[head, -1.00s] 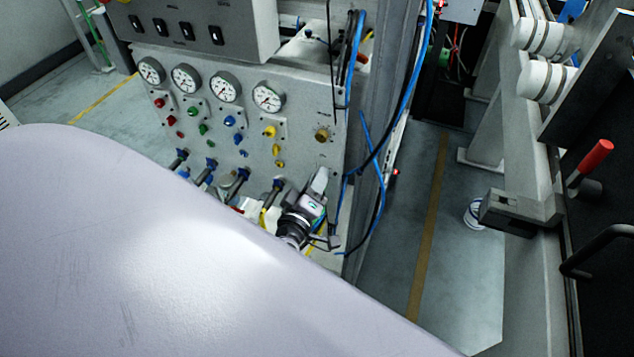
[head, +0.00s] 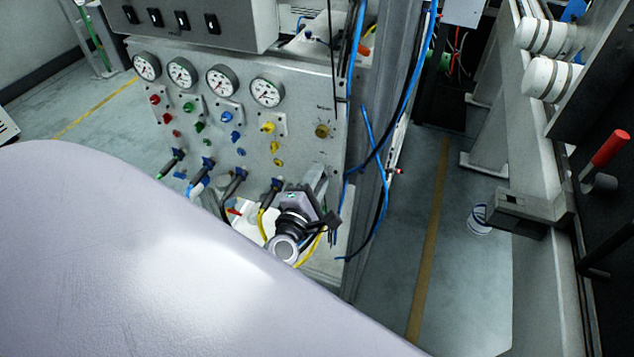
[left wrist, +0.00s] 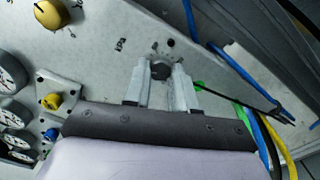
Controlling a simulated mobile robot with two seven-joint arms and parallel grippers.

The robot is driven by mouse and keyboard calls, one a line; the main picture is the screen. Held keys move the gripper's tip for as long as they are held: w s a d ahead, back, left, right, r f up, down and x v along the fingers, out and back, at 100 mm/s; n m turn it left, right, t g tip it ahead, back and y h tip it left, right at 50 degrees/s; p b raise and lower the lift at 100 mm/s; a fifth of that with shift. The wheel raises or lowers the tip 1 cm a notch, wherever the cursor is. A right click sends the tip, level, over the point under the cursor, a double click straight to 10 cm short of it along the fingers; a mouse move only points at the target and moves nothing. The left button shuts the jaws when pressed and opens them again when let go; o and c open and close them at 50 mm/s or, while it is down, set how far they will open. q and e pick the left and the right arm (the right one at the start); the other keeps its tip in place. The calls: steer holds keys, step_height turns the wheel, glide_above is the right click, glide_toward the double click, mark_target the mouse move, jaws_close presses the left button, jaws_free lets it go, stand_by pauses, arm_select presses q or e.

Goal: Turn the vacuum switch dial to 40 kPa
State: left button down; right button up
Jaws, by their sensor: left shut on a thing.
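The vacuum switch dial (head: 322,131) is a round brass knob with scale marks on the grey panel, right of the gauges. In the left wrist view the dial (left wrist: 48,14) is at the upper left, with numbers around it and "kPa" printed nearby. My left gripper (head: 318,174) is at the panel below the dial, apart from it. In the left wrist view its two pale fingers (left wrist: 162,78) stand on either side of a small dark round knob (left wrist: 160,69) and are shut on it. I cannot tell whether this knob is fixed to the panel. My right gripper is not in view.
Several gauges (head: 223,81) and coloured knobs cover the panel's left part. Blue hoses (head: 382,190) hang by the post at its right edge, and a yellow hose (head: 262,225) loops beside my left gripper. Open floor (head: 455,270) lies to the right.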

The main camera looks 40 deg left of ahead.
arm_select(q)
steer(key=shift+f+n+b, duration=0.1)
steer(key=shift+n+b, duration=0.3)
steer(key=shift+n, duration=0.8)
steer(key=c, duration=0.9)
jaws_free()
steer(key=shift+s, duration=0.15)
steer(key=v, duration=0.7)
steer(key=shift+b, duration=0.4)
